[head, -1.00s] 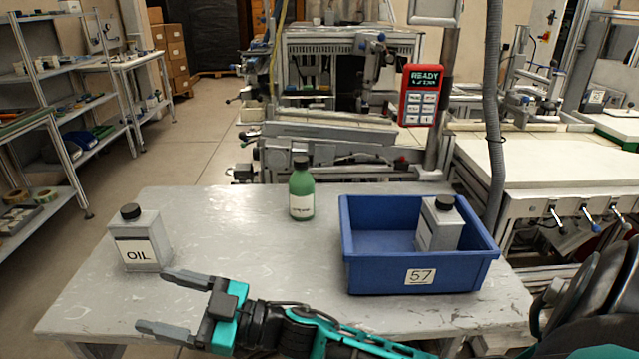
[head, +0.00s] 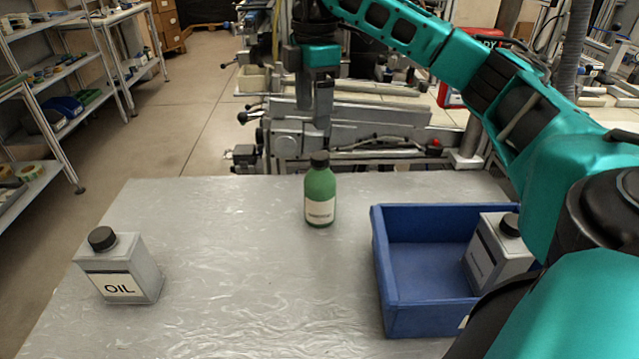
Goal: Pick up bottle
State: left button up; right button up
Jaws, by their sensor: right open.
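A green bottle (head: 319,200) with a black cap and a pale label stands upright at the table's far edge. A grey square bottle (head: 119,270) labelled OIL stands upright at the left. Another grey bottle (head: 494,256) leans a little inside the blue bin (head: 385,290), partly behind my arm. My right gripper (head: 314,105) points down, fingers apart and empty, just above and seemingly behind the green bottle's cap; the exact depth gap is hard to tell. My left gripper is out of view.
The grey table (head: 230,270) is clear between the OIL bottle and the bin. My right arm crosses the upper right above the bin. A metal machine (head: 380,125) stands behind the table. Shelves (head: 95,70) stand at the far left.

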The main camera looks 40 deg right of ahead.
aim_at(320, 155)
jog(key=shift+m, duration=0.3)
jog(key=f, duration=0.4)
jog(key=d+f, duration=0.1)
jog(key=f, duration=0.1)
jog(key=shift+s+f, duration=0.1)
jog(key=shift+f, duration=0.1)
jog(key=shift+d+f, duration=0.2)
jog(key=shift+f, duration=2.65)
grip_shut()
